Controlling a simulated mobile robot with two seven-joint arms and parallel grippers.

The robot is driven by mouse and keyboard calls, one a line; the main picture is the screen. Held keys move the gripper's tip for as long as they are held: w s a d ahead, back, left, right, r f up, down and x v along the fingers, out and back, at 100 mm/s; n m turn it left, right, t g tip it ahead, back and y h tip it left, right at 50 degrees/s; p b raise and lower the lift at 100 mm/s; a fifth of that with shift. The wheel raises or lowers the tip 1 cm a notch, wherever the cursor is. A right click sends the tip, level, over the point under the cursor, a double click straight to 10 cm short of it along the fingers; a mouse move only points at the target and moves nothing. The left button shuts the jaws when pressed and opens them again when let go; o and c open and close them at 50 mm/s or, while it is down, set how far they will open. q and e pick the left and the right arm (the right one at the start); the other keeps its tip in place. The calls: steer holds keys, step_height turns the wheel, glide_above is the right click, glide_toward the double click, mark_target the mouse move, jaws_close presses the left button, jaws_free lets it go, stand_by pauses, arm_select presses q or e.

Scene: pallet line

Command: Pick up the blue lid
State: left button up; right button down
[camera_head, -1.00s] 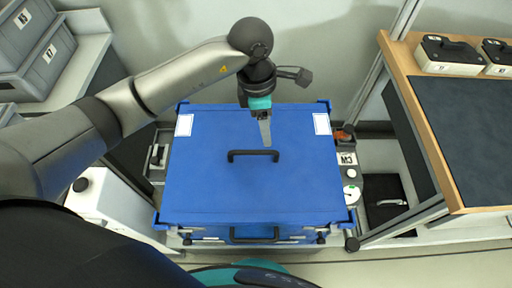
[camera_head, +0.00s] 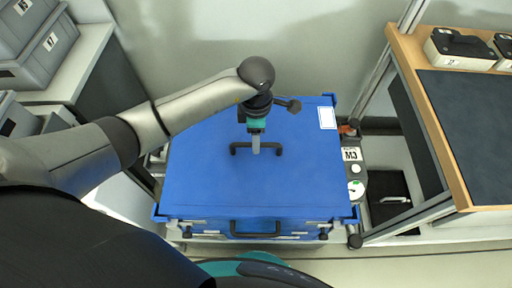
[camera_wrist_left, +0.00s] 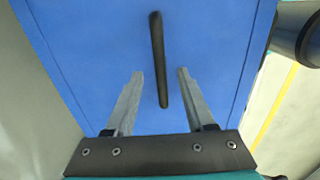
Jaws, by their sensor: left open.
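The blue lid (camera_head: 255,188) lies flat on top of a blue crate, with a black bar handle (camera_head: 240,151) across its middle. My left gripper (camera_head: 256,148) is over the handle, pointing down. In the left wrist view my left gripper (camera_wrist_left: 160,85) is open, with its two fingers apart and the black handle (camera_wrist_left: 157,55) lying between them in the picture. The fingers do not appear to touch the handle; the exact height above it is hard to tell. The blue lid (camera_wrist_left: 100,60) fills most of that view. My right gripper is not in view.
The crate has a front handle (camera_head: 255,234). On the right stands a wooden-edged table (camera_head: 440,150) with a dark mat and black-topped boxes (camera_head: 460,52). Grey bins (camera_head: 40,45) stand at the upper left. A metal post frame runs close to the crate's right side.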

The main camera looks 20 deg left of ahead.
arm_select(q)
step_height(320, 180, down, 4)
steer(key=shift+r+b, duration=0.1)
steer(key=shift+b, duration=0.25)
jaws_close()
stand_by(1.1)
steer(key=shift+w+r, duration=0.1)
